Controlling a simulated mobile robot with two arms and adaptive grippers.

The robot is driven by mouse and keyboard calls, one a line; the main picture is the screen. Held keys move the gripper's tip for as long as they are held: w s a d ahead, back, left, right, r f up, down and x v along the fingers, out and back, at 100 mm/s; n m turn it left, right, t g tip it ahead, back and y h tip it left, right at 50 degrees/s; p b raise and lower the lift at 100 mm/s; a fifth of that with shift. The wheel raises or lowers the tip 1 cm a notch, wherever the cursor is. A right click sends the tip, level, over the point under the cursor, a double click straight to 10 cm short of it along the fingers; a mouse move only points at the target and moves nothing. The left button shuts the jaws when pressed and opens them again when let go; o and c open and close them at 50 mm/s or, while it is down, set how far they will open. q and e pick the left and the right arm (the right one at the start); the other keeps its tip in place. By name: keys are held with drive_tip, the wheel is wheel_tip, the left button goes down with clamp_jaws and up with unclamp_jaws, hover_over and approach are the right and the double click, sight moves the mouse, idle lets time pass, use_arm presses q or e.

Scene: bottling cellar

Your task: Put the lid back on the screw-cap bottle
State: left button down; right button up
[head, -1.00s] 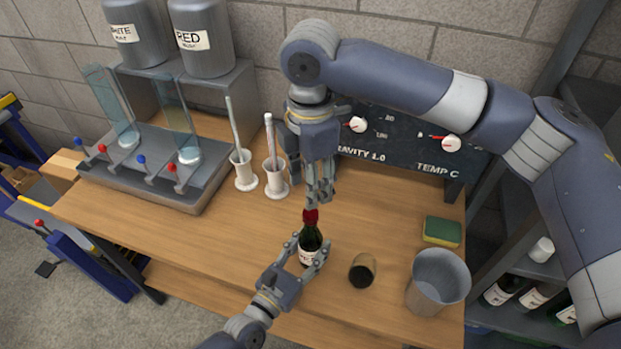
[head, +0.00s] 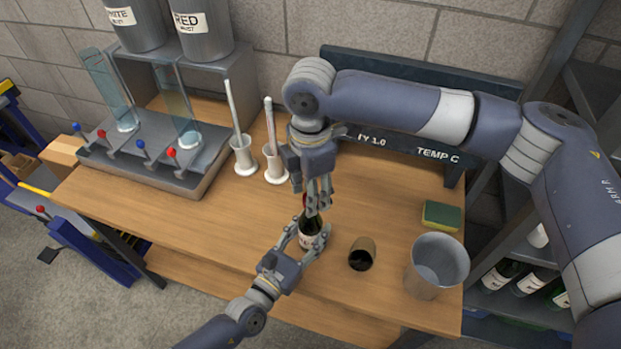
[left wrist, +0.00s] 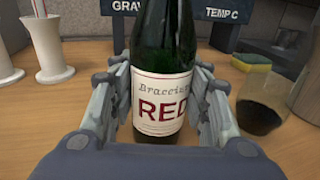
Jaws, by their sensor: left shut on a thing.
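The dark green screw-cap bottle (head: 309,228) stands upright near the front of the wooden table. Its "Braccium RED" label fills the middle of the left wrist view (left wrist: 163,104). My left gripper (head: 313,237) is shut on the bottle's body, one finger on each side. The red lid (head: 305,202) shows only as a small patch at the bottle's top, mostly hidden by my right gripper (head: 318,207). The right gripper points down from above, its fingers around or beside the lid. Whether they grip it, I cannot tell. The bottle's top is outside the left wrist view.
A glass of dark wine (head: 361,256), a grey bucket (head: 437,270) and a sponge (head: 441,215) stand to the right. Two white cylinder stands (head: 243,157) and a filler with levers (head: 150,160) are to the left. The front left table is clear.

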drive_tip(key=shift+f, duration=0.2)
drive_tip(key=shift+c, duration=0.2)
clamp_jaws()
drive_tip(key=m, duration=0.5)
drive_tip(key=shift+o, duration=0.8)
unclamp_jaws()
